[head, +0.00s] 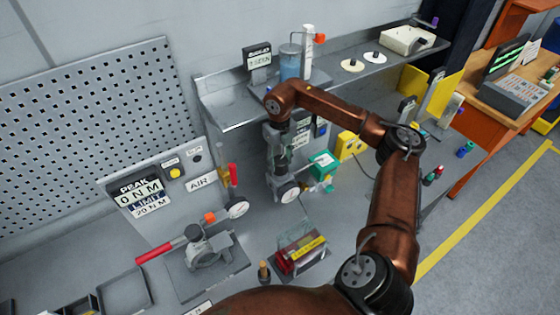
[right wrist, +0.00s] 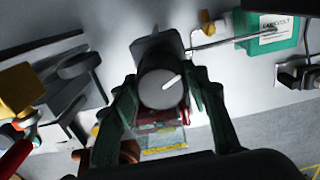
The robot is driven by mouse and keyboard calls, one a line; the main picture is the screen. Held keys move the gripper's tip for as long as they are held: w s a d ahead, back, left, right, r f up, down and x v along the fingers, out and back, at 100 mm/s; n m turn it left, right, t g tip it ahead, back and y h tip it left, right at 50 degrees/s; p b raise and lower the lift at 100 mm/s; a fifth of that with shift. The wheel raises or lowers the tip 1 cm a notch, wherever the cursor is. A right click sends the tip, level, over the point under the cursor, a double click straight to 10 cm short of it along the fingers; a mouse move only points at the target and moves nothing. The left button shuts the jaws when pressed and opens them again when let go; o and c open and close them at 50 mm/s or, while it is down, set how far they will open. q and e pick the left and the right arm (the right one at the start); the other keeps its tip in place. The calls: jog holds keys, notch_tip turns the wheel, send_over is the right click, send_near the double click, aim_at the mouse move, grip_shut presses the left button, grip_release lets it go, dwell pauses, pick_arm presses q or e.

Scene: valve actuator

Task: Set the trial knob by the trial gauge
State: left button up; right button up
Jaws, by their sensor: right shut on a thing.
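My right gripper (head: 281,170) points down at the bench in the head view, beside a small white-faced dial (head: 289,192). In the right wrist view its two dark fingers (right wrist: 163,88) are on both sides of a round dark grey knob (right wrist: 161,89) and shut on it. A white pointer mark on the knob's face points to the upper right. Another white-faced gauge (head: 238,207) stands to the left. I cannot read either dial or tell which is the trial gauge. My left gripper is not in view.
A valve with a red handle (head: 168,250) stands at the front left, near a panel reading PEAK 0 N M (head: 136,194). A clear case with red contents (head: 301,248) lies in front. A green box (head: 322,163) sits close to the right of my gripper. A shelf (head: 228,110) runs behind.

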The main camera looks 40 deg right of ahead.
aim_at(280, 159)
jog(key=shift+r, duration=0.1)
jog(key=o, duration=1.2)
jog(key=shift+c, duration=0.2)
notch_tip(280, 159, up, 12)
